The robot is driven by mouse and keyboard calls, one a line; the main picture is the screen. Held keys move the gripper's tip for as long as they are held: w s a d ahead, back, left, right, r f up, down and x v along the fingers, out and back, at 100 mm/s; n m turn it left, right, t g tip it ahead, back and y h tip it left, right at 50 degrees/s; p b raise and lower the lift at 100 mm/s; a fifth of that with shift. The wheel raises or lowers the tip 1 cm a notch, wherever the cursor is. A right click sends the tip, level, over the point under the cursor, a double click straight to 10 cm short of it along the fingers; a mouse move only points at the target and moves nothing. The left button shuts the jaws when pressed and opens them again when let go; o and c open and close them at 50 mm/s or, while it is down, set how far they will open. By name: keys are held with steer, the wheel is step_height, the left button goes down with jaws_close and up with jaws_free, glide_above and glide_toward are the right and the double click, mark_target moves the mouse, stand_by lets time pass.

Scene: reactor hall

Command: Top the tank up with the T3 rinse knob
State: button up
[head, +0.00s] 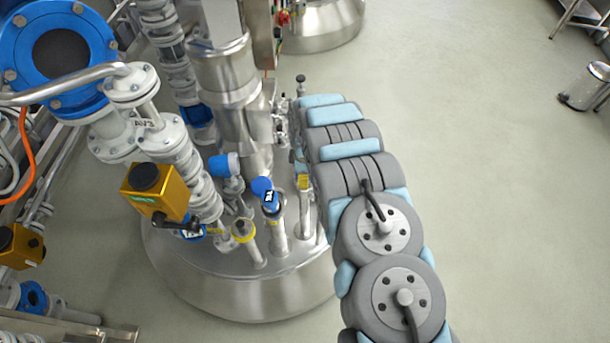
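The steel tank (235,290) stands left of centre, its domed lid crowded with fittings. A blue cap with a small dark tag (268,198) tops one upright stub; the writing is too small to read. Another blue fitting (223,165) sits just behind it. A yellow-collared fitting (243,230) stands in front, and a yellow-topped one (304,182) stands close beside my arm. I cannot tell which, if any, is the T3 rinse knob. My arm reaches from the lower right up along the tank's right side. My gripper is not visible; the arm may hide it.
A yellow valve actuator (157,192) with a black handle juts out at the left of the lid. Flanged pipes (170,140) and a large blue flange (58,50) crowd the left. Open floor (490,200) lies right, with a pedal bin (583,87) at the far edge.

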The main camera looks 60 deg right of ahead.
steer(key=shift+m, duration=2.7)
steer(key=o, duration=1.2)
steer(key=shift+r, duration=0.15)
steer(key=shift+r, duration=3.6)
